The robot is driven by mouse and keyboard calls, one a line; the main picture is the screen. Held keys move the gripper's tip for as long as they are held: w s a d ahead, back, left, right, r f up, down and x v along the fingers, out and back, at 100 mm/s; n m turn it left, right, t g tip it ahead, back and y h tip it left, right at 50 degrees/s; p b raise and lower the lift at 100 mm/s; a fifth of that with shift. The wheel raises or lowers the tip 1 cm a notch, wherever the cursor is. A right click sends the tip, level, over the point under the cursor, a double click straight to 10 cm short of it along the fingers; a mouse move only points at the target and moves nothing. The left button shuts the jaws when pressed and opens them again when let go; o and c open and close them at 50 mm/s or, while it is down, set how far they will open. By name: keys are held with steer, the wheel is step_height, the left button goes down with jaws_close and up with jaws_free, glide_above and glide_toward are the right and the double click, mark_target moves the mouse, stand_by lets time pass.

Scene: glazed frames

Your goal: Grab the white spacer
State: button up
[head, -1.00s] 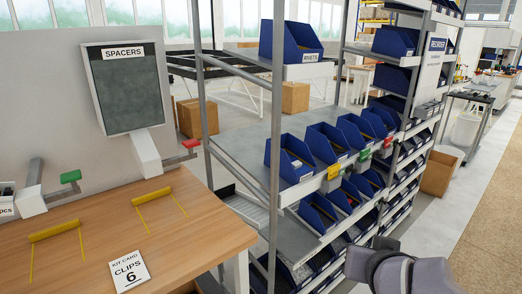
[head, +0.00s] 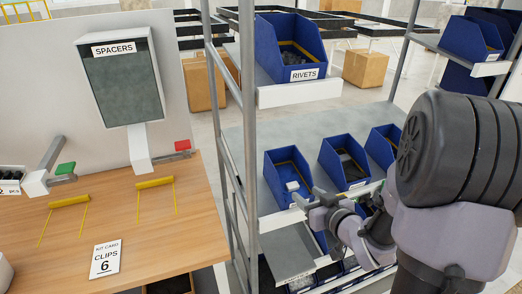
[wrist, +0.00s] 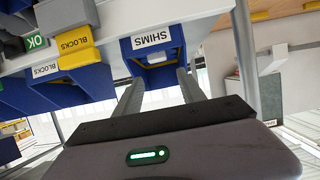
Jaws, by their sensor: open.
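A small white block (head: 292,186), the only white piece I see in a bin and possibly the white spacer, lies in the leftmost blue bin (head: 274,164) of the middle shelf. In the wrist view a pale piece (wrist: 156,58) shows inside the bin labelled SHIMS (wrist: 153,40). My gripper (head: 301,202) is at the front of that bin, just short of the block. In the wrist view the two fingers of my gripper (wrist: 159,80) are apart, pointing at the bin, with nothing between them. A dispenser labelled SPACERS (head: 127,85) stands over the bench.
Neighbouring blue bins (head: 343,162) stand to the right, and a RIVETS bin (head: 290,50) is above. The rack's grey post (head: 246,130) stands left of my gripper. A BLOCKS bin (wrist: 45,80) shows in the wrist view. The wooden bench (head: 150,235) holds a kit card (head: 106,259).

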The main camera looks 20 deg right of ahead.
mark_target(293, 184)
steer(key=b+x, duration=0.1)
steer(key=x, duration=0.5)
steer(key=b+x, duration=0.1)
steer(key=x, duration=0.2)
steer(key=shift+d+f+b, duration=0.1)
steer(key=shift+f+b, duration=0.25)
steer(key=shift+f, duration=0.1)
steer(key=shift+r, duration=0.1)
steer(key=shift+c, duration=0.5)
jaws_close()
